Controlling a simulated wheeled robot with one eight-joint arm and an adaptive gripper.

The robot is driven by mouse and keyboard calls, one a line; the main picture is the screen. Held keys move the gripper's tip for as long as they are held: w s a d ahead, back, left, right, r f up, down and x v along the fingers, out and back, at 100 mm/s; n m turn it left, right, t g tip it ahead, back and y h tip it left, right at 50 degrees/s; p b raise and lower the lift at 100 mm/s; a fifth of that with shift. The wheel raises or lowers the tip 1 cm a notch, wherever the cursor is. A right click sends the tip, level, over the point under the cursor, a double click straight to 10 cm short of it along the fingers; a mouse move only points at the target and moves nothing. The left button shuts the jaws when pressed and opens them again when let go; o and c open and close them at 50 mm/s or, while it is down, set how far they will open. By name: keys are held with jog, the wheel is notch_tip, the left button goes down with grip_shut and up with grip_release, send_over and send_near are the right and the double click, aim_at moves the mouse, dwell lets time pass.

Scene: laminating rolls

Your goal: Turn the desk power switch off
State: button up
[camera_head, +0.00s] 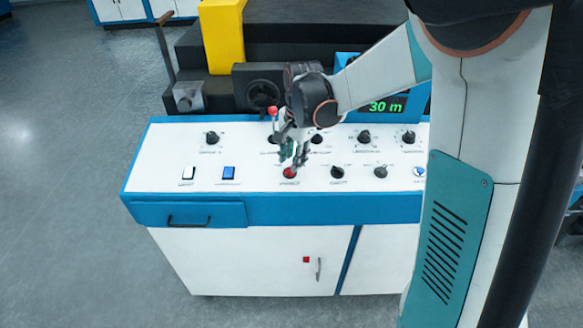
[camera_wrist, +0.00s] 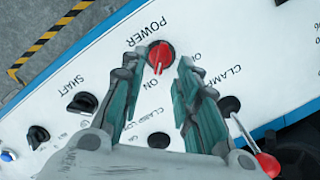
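The power switch is a red rotary knob (camera_head: 289,173) in the front row of the white desk panel (camera_head: 155,160). In the wrist view the red knob (camera_wrist: 160,56) sits by the word POWER, with ON printed on one side and a partly hidden label on another. Its grip bar looks lined up toward ON. My gripper (camera_head: 291,158) points down just above the knob. In the wrist view my gripper (camera_wrist: 161,65) is open, with its green-padded fingers on either side of the knob and visible gaps. I cannot tell whether the fingertips reach down to its height.
Black knobs (camera_head: 337,172) and white and blue switches (camera_head: 228,173) share the panel. A green "30 m" display (camera_head: 386,106) is behind.

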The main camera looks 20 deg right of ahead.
aim_at(290, 167)
jog(key=shift+w+a+f+b, duration=0.15)
jog(key=shift+f+b, duration=0.2)
jog(key=shift+f, duration=1.2)
grip_shut()
jog(key=shift+n, duration=0.4)
jog(key=n, duration=0.3)
jog(key=shift+w+n+p, duration=0.1)
jog(key=shift+n+p, duration=0.2)
jog(key=n, duration=0.4)
jog(key=shift+a+g+h, duration=0.2)
jog(key=shift+g+h, duration=0.1)
jog(key=shift+h, duration=0.1)
jog(key=n, duration=0.5)
jog(key=shift+a+p, duration=0.1)
jog(key=shift+p, duration=0.3)
jog(key=shift+a+n+h, duration=0.15)
jog(key=shift+n+h, duration=0.35)
jog(key=shift+n, duration=1.7)
